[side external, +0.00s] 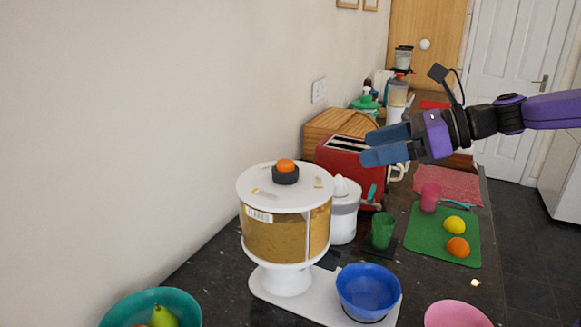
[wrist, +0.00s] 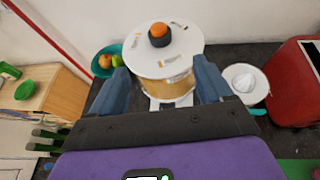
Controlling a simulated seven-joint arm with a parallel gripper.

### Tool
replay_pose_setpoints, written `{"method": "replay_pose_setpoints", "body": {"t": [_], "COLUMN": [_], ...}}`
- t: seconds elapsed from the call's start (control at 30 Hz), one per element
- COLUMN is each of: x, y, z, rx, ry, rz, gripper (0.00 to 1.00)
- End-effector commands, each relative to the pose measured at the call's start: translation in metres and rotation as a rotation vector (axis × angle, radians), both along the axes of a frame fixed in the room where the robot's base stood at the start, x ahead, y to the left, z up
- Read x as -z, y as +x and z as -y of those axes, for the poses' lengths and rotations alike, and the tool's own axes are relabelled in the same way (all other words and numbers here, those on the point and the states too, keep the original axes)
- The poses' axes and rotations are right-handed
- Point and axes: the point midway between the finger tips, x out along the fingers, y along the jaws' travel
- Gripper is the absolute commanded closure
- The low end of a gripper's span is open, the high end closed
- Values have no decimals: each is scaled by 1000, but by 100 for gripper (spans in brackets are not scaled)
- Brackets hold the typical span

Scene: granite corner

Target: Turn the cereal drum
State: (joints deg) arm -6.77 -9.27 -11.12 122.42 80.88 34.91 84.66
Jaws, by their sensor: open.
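The cereal drum (side external: 288,236) is a round dispenser with tan cereal behind a clear wall, a white lid and a white stand. A dark knob with an orange top (side external: 286,172) sits on its lid. A blue bowl (side external: 368,290) stands on the dispenser's base at the front right. My gripper (side external: 364,146) is open and empty, above and to the right of the drum in the side view, apart from it. In the wrist view the drum (wrist: 165,66) appears beyond and between the blue fingers (wrist: 163,85), with the knob (wrist: 160,35) at its top.
A white juicer (side external: 344,212) and a red toaster (side external: 342,168) stand behind the drum. A green cup (side external: 382,230) and a green board (side external: 420,240) with fruit lie to the right. A teal fruit bowl (side external: 185,305) and a pink bowl (side external: 456,315) are at the front.

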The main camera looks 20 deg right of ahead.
Motion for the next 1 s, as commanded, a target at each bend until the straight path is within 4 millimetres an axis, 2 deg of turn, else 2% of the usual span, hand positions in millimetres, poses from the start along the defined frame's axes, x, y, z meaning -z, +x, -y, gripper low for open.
{"method": "replay_pose_setpoints", "body": {"t": [0.8, 1.0], "x": [51, 60], "y": [71, 84], "z": [-100, -117], "rx": [-5, -5], "ry": [-2, -1], "rz": [-3, -1], "gripper": [21, 21]}}
